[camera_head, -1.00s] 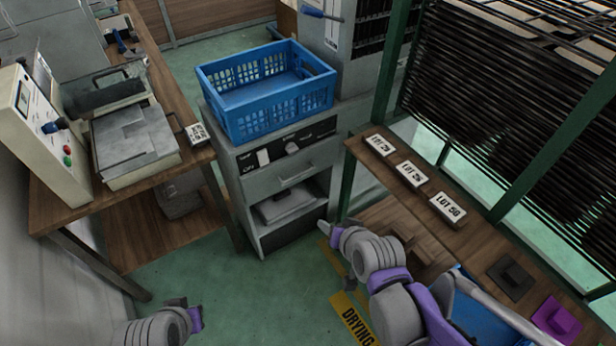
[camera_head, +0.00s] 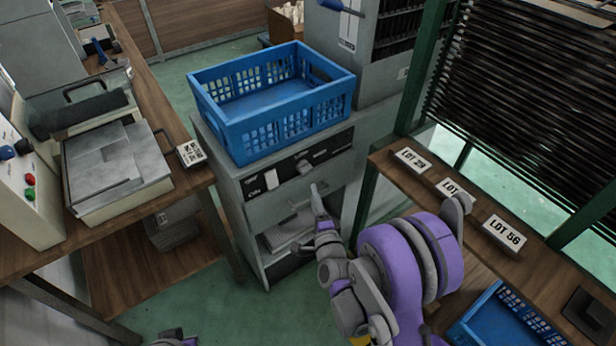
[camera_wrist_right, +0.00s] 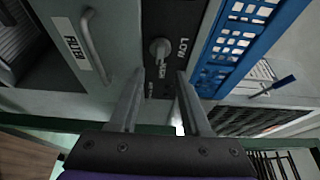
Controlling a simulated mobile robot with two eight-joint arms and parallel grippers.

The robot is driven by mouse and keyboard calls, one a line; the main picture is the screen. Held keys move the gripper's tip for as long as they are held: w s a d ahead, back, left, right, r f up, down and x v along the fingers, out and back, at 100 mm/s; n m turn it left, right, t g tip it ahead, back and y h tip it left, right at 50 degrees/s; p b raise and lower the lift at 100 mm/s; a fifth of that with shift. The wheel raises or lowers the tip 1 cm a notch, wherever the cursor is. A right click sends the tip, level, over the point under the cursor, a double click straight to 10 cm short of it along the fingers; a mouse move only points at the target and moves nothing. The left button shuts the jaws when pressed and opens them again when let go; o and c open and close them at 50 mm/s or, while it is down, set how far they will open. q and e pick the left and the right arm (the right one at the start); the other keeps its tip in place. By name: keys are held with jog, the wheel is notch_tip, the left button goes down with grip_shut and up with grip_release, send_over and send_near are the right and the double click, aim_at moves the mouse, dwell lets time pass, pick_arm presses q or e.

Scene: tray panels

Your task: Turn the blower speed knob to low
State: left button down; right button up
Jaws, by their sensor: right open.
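The knob (camera_head: 303,167) is a light grey piece on the dark front panel (camera_head: 325,150) of the grey cabinet, below the blue crate. In the right wrist view the knob (camera_wrist_right: 159,48) sits just beyond my fingertips, with the LOW label (camera_wrist_right: 183,48) to its right and smaller lettering below it. I cannot tell its exact setting. My right gripper (camera_head: 311,216) is in front of the cabinet, just below the panel. In the wrist view the right gripper (camera_wrist_right: 160,78) is open and empty, its fingers to either side below the knob. Only a bit of my left arm shows; its gripper does not.
A blue crate (camera_head: 283,127) stands on the cabinet, its edge above the panel. A drawer handle (camera_wrist_right: 95,45) is close to the left finger in the wrist view. A wooden shelf with lot labels (camera_head: 412,160) is at right, a bench with a press (camera_head: 110,170) at left.

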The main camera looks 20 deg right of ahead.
aim_at(307, 172)
jog(key=w, duration=0.8)
jog(key=shift+w+d, duration=0.2)
jog(key=shift+w, duration=0.15)
grip_shut()
